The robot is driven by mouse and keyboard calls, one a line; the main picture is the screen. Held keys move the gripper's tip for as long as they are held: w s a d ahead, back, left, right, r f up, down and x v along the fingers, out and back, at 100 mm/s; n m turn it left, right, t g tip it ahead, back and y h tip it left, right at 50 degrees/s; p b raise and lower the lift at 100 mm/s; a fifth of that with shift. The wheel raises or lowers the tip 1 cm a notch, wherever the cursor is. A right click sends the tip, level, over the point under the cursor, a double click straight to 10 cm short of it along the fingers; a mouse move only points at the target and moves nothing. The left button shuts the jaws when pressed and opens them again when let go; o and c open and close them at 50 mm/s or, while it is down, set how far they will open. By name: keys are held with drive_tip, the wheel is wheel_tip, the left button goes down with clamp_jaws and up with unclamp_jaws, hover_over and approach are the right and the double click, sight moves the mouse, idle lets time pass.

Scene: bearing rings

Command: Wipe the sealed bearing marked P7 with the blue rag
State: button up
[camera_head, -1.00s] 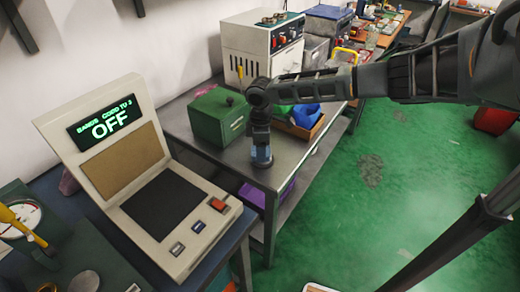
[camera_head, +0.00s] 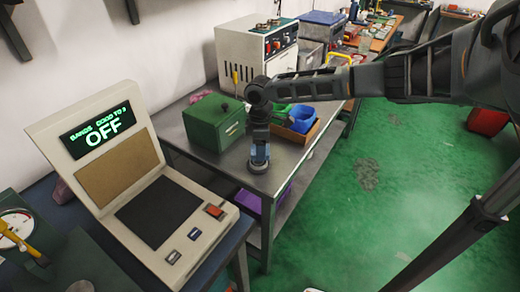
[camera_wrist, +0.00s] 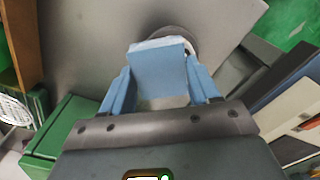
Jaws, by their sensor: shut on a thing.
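My gripper (camera_head: 259,160) points down at the near end of the grey metal table, right of the green box. In the wrist view my gripper (camera_wrist: 162,88) has light blue fingers shut on a flat, light blue block-like piece, which looks like the blue rag (camera_wrist: 158,68). A dark round thing (camera_wrist: 183,36) shows just beyond the rag on the tabletop; it may be the bearing, but the rag covers much of it and no P7 mark is readable. I cannot tell whether the rag touches it.
The green box (camera_head: 214,122) stands left of my gripper. A tray with blue (camera_head: 301,118) and green bins is behind it to the right. A white oven-like unit (camera_head: 255,55) stands farther back.

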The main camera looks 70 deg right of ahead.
drive_tip(key=shift+r, duration=2.4)
drive_tip(key=shift+s, duration=0.1)
